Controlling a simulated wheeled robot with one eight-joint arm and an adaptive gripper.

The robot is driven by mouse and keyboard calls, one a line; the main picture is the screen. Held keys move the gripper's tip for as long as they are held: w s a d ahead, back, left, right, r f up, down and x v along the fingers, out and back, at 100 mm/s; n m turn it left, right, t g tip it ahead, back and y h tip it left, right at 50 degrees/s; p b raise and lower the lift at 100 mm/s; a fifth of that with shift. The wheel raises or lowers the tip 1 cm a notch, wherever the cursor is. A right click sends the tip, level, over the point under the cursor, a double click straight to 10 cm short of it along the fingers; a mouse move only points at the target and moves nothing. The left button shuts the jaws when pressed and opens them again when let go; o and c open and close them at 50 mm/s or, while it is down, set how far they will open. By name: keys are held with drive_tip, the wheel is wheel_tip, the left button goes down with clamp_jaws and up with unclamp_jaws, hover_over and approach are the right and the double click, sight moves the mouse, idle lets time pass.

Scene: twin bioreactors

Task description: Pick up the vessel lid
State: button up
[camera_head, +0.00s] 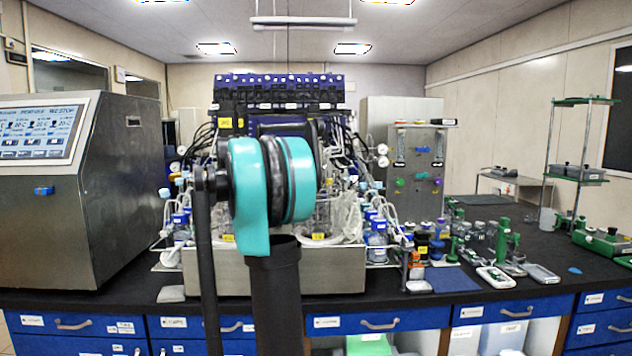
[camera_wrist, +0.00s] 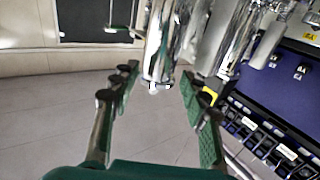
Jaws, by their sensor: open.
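In the wrist view my gripper (camera_wrist: 157,82) is open, with its two green-padded fingers spread apart and nothing clasped between them. Shiny metal cylinders (camera_wrist: 162,40) stand just past the fingertips, with the nearest one in line with the gap. I cannot tell whether they belong to the vessel lid or whether a finger touches them. In the head view my teal and black arm covers the middle of the twin bioreactor unit (camera_head: 345,277). My gripper is hidden behind it there, and I cannot make out the vessel lid clearly.
Bottles (camera_head: 377,240) and tubing crowd the unit's sides. A large steel cabinet with a screen (camera_head: 110,200) stands at the left. Green-and-grey tools (camera_head: 503,245) lie on the black bench at the right. A dark blue panel (camera_wrist: 270,75) is close on the right in the wrist view.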

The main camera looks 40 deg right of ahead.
drive_tip(key=shift+d, duration=2.8)
clamp_jaws()
